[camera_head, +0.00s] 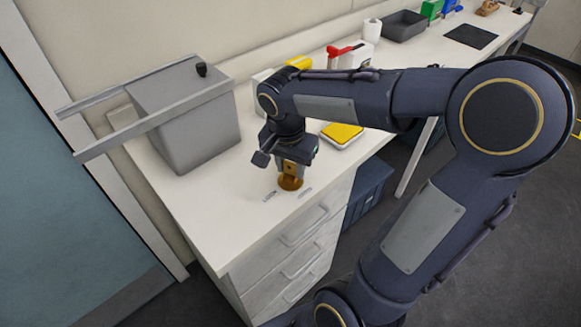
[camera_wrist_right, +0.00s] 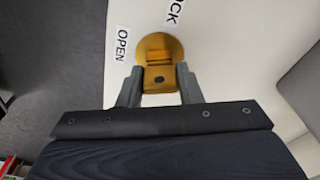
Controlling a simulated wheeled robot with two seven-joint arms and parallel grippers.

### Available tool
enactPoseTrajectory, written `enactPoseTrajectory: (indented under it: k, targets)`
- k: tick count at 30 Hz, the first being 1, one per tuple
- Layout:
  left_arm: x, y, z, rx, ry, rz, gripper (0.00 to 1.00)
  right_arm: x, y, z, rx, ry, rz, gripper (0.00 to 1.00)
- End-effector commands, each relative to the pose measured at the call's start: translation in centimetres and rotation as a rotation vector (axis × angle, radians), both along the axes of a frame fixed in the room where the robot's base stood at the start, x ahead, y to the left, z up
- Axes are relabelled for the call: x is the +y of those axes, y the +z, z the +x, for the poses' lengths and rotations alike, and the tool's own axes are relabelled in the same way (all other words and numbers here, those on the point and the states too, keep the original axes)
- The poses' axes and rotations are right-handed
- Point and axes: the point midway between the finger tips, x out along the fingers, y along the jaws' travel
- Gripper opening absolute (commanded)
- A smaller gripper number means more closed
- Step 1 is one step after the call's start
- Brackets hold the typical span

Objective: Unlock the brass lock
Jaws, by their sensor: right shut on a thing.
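The brass lock (camera_head: 290,182) sits on the white counter top near its front edge, beside printed labels. In the right wrist view the brass lock (camera_wrist_right: 160,50) shows as a round disc with a raised block on it. The labels read "OPEN" (camera_wrist_right: 122,44) and, partly cut off, "CK" (camera_wrist_right: 175,12). My right gripper (camera_head: 291,170) points down over the lock. In the wrist view its two fingers (camera_wrist_right: 158,88) are on either side of the brass block, shut on it. My left gripper is not in view.
A grey box-shaped device (camera_head: 190,125) with two long rails stands at the left of the counter (camera_head: 240,215). A yellow-topped device (camera_head: 342,132) lies behind my right wrist. White drawers (camera_head: 300,250) are below. A grey tray (camera_head: 404,25) stands farther back.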

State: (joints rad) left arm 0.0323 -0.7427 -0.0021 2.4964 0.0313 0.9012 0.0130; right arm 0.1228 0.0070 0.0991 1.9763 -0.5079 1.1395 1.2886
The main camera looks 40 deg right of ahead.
Motion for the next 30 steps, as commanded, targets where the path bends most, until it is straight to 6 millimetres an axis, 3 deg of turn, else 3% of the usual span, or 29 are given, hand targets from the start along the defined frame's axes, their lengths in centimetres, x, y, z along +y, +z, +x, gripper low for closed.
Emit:
enactPoseTrajectory:
  k: [11, 19, 26, 27, 30]
  targets:
    - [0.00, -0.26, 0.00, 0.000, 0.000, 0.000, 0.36, 0.12, -0.34, -0.23, 0.011, -0.078, 0.003, 0.08]
    - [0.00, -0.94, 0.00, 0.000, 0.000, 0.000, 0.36, 0.12, -0.37, -0.19, 0.010, -0.389, 0.002, 0.08]
    - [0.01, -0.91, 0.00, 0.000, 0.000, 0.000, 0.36, 0.11, -0.27, -0.21, 0.010, -0.430, 0.002, 0.09]
    - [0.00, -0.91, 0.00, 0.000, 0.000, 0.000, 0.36, 0.10, -0.26, -0.20, 0.010, -0.430, 0.002, 0.33]
    - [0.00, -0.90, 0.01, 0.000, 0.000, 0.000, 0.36, 0.08, -0.23, -0.18, 0.008, -0.429, 0.002, 0.47]
